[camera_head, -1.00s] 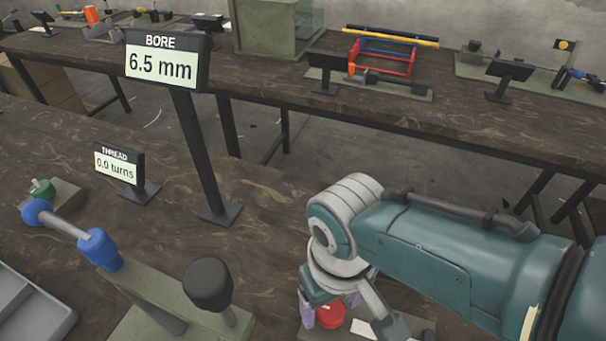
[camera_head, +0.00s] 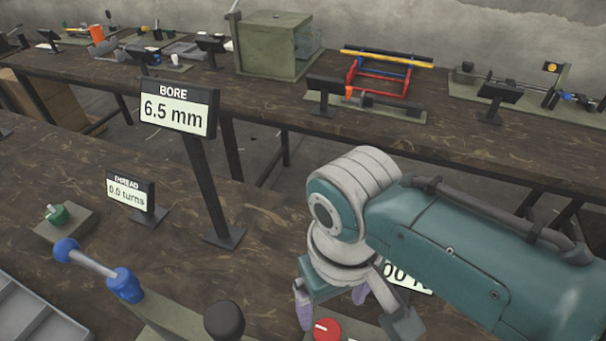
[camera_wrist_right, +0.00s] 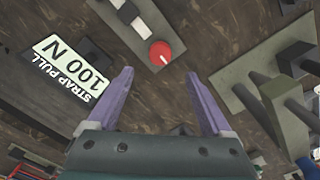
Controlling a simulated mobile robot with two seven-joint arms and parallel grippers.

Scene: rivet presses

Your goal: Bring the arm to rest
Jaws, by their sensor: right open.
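My right arm comes in from the right in the head view. My right gripper (camera_head: 333,300) points down, with two purple fingers apart and nothing between them. It is beside and above a red round knob (camera_head: 326,329) with a white mark. In the right wrist view the open fingers (camera_wrist_right: 162,95) show with bare dark tabletop between them. The red knob (camera_wrist_right: 162,53) lies beyond the fingertips there, apart from them. My left gripper is not in view.
A "BORE 6.5 mm" display (camera_head: 178,107) and a "THREAD 0.0 turns" display (camera_head: 130,192) stand left of the arm. A press with blue-ended handle (camera_head: 125,286) and black knob (camera_head: 224,320) is front left. A "STRAP PULL 100 N" display (camera_wrist_right: 70,68) is close by. A grey tray (camera_head: 35,315) sits lower left.

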